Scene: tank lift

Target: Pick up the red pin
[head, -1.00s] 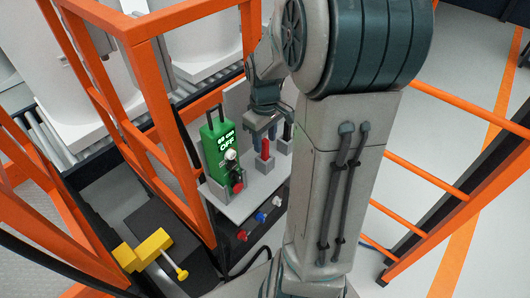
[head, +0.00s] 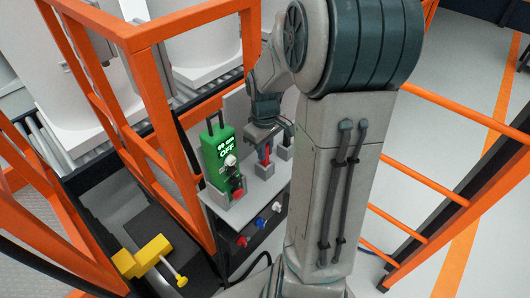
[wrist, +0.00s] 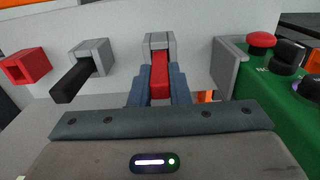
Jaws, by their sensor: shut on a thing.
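The red pin (wrist: 159,76) is between the two blue-grey fingers of my gripper (wrist: 159,90) in the wrist view. The fingers are shut on it from both sides. Its far end meets a grey square holder (wrist: 158,40); I cannot tell how deep it sits. In the head view the red pin (head: 267,155) stands upright at the grey holder block (head: 264,171) on the shelf, and my gripper (head: 266,150) is around its upper part, partly hiding it.
A black pin (wrist: 75,80) in a grey holder and a red square holder (wrist: 28,66) are to one side. A green control box (head: 219,156) reading "OFF" stands close by. Orange rails (head: 170,120) border the shelf. A yellow part (head: 142,257) lies lower left.

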